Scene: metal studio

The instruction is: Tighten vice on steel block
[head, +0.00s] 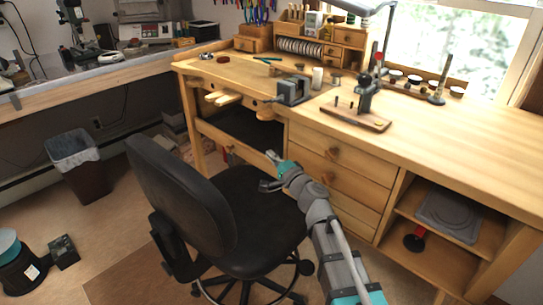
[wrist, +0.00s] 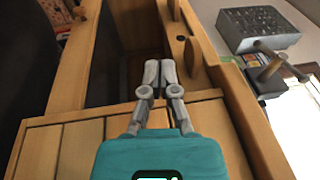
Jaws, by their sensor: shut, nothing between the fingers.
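The small grey vice (head: 293,90) stands on the workbench near its front edge, left of the middle, in the head view. In the wrist view, a grey steel block (wrist: 258,30) with a dimpled face shows at the upper right, with a rod-like part (wrist: 270,67) beside it. Whether the jaws touch the block cannot be told. My gripper (head: 272,157) is below the bench top, in front of the drawers, and apart from the vice. In the wrist view my gripper (wrist: 160,72) has its fingers together, with nothing between them.
A black office chair (head: 185,200) stands in front of the bench, close to my arm. The wooden workbench (head: 450,140) has drawers (head: 325,175) below. A wooden stand with a metal post (head: 366,95) is right of the vice. The bench's right part is clear.

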